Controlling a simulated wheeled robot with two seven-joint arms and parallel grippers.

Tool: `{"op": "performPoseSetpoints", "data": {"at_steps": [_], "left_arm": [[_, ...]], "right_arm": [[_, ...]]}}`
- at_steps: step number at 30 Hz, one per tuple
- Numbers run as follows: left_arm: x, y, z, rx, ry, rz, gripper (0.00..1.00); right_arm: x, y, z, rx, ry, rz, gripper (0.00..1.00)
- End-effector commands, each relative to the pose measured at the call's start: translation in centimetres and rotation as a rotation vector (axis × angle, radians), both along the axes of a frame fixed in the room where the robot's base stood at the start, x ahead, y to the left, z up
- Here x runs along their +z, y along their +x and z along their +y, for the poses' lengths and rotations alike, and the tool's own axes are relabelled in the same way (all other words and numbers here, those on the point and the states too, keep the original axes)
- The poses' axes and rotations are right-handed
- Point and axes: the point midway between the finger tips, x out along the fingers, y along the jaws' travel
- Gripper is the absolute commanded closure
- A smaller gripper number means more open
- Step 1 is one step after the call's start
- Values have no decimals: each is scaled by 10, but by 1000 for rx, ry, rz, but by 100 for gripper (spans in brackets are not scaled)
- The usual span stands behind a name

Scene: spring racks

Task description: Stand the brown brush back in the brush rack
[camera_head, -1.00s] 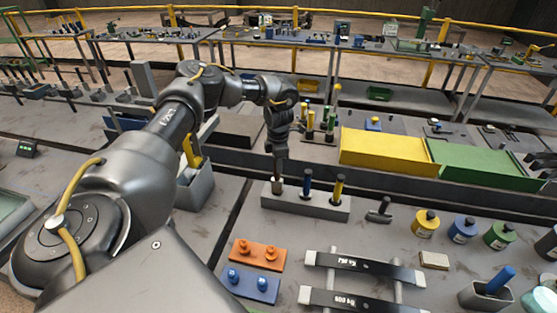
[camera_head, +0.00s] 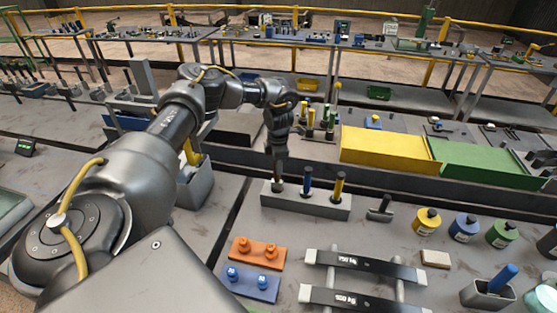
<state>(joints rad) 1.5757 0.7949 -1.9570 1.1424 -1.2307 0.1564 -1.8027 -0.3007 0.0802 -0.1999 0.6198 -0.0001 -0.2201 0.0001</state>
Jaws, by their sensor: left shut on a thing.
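The brush rack (camera_head: 318,208) is a grey block on the bench near the middle of the view. A blue brush (camera_head: 308,180) and a yellow brush (camera_head: 338,186) stand upright in it. The brown brush (camera_head: 278,186) is upright at the rack's left end, in line with the other two. My left gripper (camera_head: 278,176) points down over that end and is shut on the top of the brown brush. The brush's lower end is hidden, so I cannot tell how deep it sits. My right gripper is not in view.
A dark hammer-like tool (camera_head: 380,208) lies right of the rack. Orange (camera_head: 257,254) and blue (camera_head: 250,284) plates with knobs lie in front. Yellow (camera_head: 388,150) and green (camera_head: 485,166) bins stand behind to the right. The bench just in front of the rack is clear.

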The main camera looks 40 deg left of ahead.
Motion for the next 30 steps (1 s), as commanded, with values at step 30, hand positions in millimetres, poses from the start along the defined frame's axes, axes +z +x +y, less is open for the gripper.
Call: {"op": "performPoseSetpoints", "data": {"at_steps": [30], "left_arm": [[-21,0,0,-1,0,0,99]], "right_arm": [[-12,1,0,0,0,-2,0]]}}
